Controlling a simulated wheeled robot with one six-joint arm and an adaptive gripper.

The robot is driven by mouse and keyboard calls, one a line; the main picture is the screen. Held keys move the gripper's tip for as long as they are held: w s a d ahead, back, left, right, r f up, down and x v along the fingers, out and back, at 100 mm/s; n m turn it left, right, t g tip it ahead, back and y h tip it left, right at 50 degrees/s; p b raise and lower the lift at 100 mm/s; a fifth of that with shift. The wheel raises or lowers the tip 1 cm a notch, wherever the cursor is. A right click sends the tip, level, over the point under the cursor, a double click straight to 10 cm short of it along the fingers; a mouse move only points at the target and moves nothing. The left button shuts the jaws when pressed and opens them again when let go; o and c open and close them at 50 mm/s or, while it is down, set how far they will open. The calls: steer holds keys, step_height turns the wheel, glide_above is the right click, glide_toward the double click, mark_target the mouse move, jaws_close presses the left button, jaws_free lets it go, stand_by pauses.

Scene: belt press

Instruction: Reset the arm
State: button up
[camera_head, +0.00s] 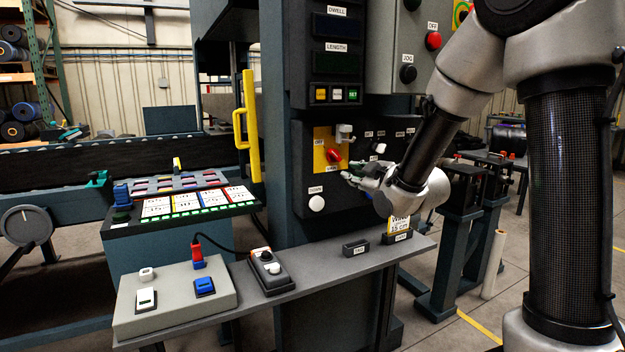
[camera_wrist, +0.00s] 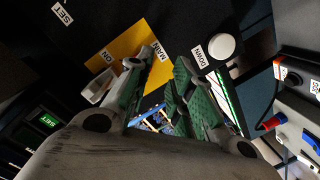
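My arm reaches in from the right side of the head view, bent down toward the press's dark control panel. My gripper (camera_head: 352,176) is close to that panel, just below and right of the red main switch (camera_head: 333,155) on its yellow plate (camera_head: 322,139). In the wrist view my gripper (camera_wrist: 164,68) shows two fingers with green pads, with a gap between them and nothing held. The yellow plate (camera_wrist: 120,42) lies beyond the fingers there. Whether a finger touches the panel I cannot tell.
A white DOWN button (camera_head: 317,203) is below left of the gripper. A grey shelf (camera_head: 325,262) with a pendant (camera_head: 267,268) and a switch box (camera_head: 172,293) runs below. A yellow guard handle (camera_head: 250,125) stands left. Black clamp stands (camera_head: 468,188) are on the right.

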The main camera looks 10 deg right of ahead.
steer(key=s+d+f+m+g+h, duration=0.25)
steer(key=s+f+g, duration=0.2)
steer(key=f, duration=0.45)
steer(key=s+d+f+m+g+h, duration=0.2)
steer(key=s+d+f+m+g, duration=0.15)
steer(key=s, duration=0.55)
steer(key=s+d+r+m+g, duration=0.1)
steer(key=s+r, duration=0.4)
steer(key=s, duration=0.6)
steer(key=s+d+r+m+g, duration=0.2)
steer(key=s+d+r+m, duration=0.2)
steer(key=s, duration=0.8)
steer(key=shift+r+m, duration=0.3)
steer(key=shift+r, duration=0.45)
steer(key=shift+d, duration=0.1)
